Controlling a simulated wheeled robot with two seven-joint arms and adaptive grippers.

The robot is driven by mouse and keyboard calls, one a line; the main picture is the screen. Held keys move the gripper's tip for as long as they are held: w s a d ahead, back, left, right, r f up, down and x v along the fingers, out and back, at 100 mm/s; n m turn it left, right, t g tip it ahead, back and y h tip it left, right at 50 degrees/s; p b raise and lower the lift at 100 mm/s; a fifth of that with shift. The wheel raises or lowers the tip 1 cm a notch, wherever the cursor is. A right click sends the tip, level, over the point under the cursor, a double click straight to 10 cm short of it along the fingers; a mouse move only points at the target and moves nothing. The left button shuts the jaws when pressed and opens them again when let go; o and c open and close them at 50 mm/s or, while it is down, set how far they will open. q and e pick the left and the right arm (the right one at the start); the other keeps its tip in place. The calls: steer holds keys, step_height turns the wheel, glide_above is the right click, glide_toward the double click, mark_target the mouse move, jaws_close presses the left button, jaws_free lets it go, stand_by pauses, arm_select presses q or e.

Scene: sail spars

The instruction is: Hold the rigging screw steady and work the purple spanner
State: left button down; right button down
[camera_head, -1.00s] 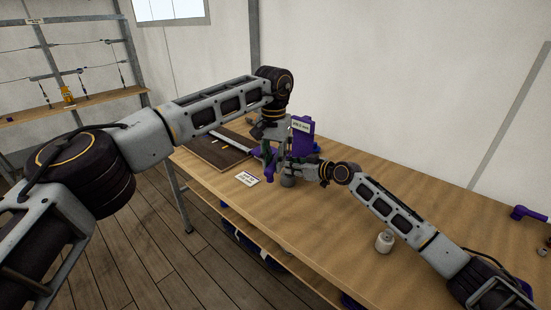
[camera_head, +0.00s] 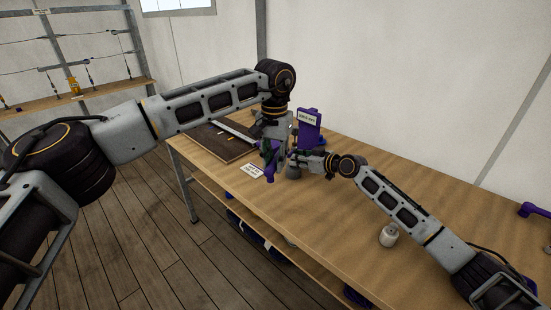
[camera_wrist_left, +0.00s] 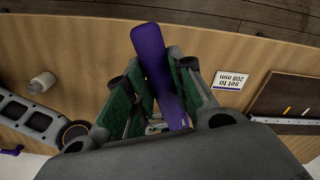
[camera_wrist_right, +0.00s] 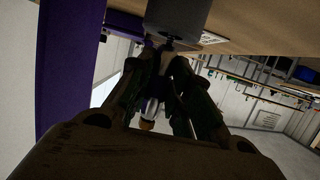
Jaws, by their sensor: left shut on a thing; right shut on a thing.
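The purple spanner (camera_head: 271,166) hangs below my left gripper (camera_head: 274,144) in the head view. Its broad purple handle (camera_wrist_left: 150,48) runs between the green finger pads in the left wrist view, and the gripper is shut on it. My right gripper (camera_head: 298,160) comes in low from the right. In the right wrist view its dark fingers are closed around a slim metal shaft (camera_wrist_right: 151,106) with a brassy end, seemingly the rigging screw. The spanner's jaw and where it meets the screw are hidden by my fingers.
A purple labelled stand (camera_head: 309,128) rises just behind the grippers. A grey cylinder (camera_head: 293,172) is beside them. A dark board (camera_head: 222,145) and a white card (camera_head: 252,170) lie to the left. The front middle of the bench is clear.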

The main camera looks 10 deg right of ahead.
steer(key=shift+s+f, duration=0.1)
steer(key=shift+f, duration=0.25)
steer(key=c, duration=1.7)
jaws_free()
arm_select(q)
steer(key=shift+w, duration=0.15)
arm_select(e)
steer(key=o, duration=0.5)
steer(key=shift+r, duration=0.1)
steer(key=shift+c, duration=0.2)
steer(key=shift+r, duration=0.15)
steer(key=shift+d, duration=0.15)
steer(key=shift+s+d+r, duration=0.1)
steer(key=shift+s+d, duration=0.05)
steer(key=shift+d, duration=0.05)
steer(key=v, duration=1.1)
